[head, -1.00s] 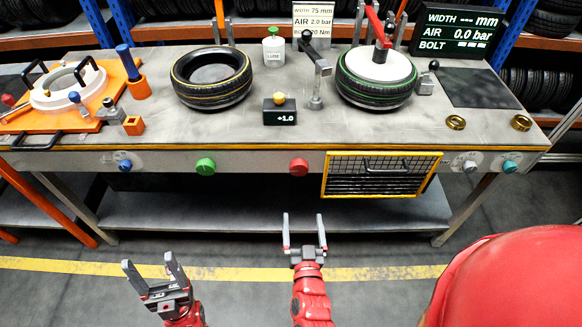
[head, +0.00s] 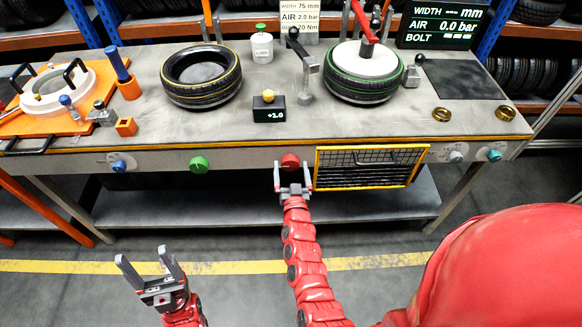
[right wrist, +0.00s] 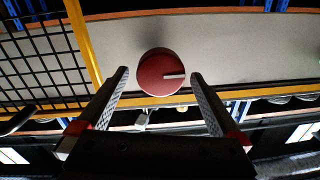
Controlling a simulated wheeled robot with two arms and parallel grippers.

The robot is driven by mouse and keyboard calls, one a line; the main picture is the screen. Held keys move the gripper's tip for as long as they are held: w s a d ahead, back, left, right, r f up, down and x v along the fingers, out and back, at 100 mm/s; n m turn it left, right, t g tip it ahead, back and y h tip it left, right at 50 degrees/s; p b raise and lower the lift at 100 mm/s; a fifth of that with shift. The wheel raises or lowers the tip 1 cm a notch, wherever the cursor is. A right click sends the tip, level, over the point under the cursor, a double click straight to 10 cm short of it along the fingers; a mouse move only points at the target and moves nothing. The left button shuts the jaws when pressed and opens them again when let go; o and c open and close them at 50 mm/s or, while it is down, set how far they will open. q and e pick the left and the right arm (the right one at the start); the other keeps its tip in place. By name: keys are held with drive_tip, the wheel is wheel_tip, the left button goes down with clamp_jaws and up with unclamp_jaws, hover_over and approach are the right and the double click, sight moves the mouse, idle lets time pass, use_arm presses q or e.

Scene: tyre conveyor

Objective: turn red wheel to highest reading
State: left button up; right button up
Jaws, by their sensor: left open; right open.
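The red wheel (head: 290,161) is a round knob on the front panel of the workbench, just left of the yellow-framed grille. In the right wrist view the red wheel (right wrist: 161,72) shows a white pointer mark from its middle toward the right. My right gripper (head: 292,176) is open just in front of and below the wheel. In the right wrist view its two fingers (right wrist: 165,90) stand apart, with the wheel between and beyond their tips; I see no contact. My left gripper (head: 147,262) is open and empty above the floor at lower left. I see no scale marks around the wheel.
A yellow-framed grille (head: 368,168) is close to the right of the wheel. A green knob (head: 198,164) and a blue knob (head: 119,166) sit further left on the panel. A display (head: 443,26) reads AIR 0.0 bar.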

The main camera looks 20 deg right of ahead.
drive_tip(key=c, duration=1.3)
drive_tip(key=m+b, duration=0.1)
drive_tip(key=b, duration=0.2)
drive_tip(key=shift+d+f+m, duration=0.1)
drive_tip(key=shift+f+m, duration=0.2)
drive_tip(key=shift+m, duration=0.1)
drive_tip(key=shift+m+b, duration=0.3)
drive_tip(key=shift+b, duration=0.05)
drive_tip(key=shift+r, duration=0.3)
drive_tip(key=o, duration=1.3)
